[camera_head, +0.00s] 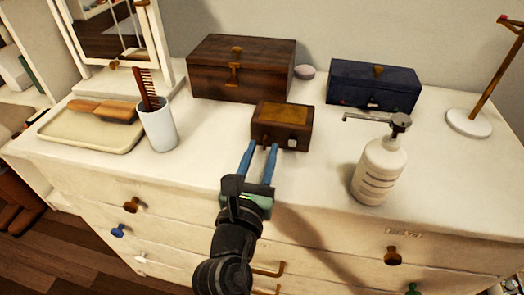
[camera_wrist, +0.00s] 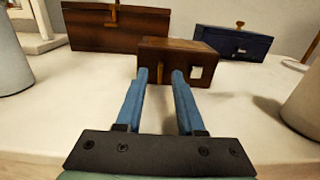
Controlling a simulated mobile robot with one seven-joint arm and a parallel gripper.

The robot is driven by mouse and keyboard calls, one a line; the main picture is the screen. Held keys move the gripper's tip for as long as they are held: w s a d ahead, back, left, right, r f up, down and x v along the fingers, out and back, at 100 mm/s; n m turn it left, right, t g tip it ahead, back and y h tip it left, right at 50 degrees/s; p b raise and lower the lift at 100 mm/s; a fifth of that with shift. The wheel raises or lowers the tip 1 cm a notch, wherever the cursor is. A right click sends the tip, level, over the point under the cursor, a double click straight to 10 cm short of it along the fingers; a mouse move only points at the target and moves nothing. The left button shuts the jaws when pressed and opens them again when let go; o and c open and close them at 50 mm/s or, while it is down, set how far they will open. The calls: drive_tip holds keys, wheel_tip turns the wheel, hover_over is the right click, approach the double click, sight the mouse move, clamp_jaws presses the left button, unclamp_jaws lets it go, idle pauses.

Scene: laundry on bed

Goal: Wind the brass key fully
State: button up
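A small dark wooden box (camera_head: 281,125) with a golden-brown top panel sits near the middle of the dresser top. It also shows straight ahead in the wrist view (camera_wrist: 190,56). A narrow brass-coloured piece, seemingly the key (camera_wrist: 160,73), stands on its front face, left of a small whitish square. My gripper (camera_head: 262,145) is open, its two blue fingers pointing at that face. In the wrist view the fingertips (camera_wrist: 160,76) stand to the left and right of the key, with a gap on each side. Whether the tips touch the box is unclear.
A large wooden chest (camera_head: 240,72) and a dark blue box (camera_head: 372,88) stand behind. A white pump bottle (camera_head: 379,172) is at right, with its spout toward the box. A white cup (camera_head: 158,128) with a comb and a tray (camera_head: 75,138) with a brush are at left.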

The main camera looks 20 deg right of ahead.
drive_tip(key=shift+w+d, duration=0.25)
clamp_jaws()
drive_tip(key=shift+m, duration=0.3)
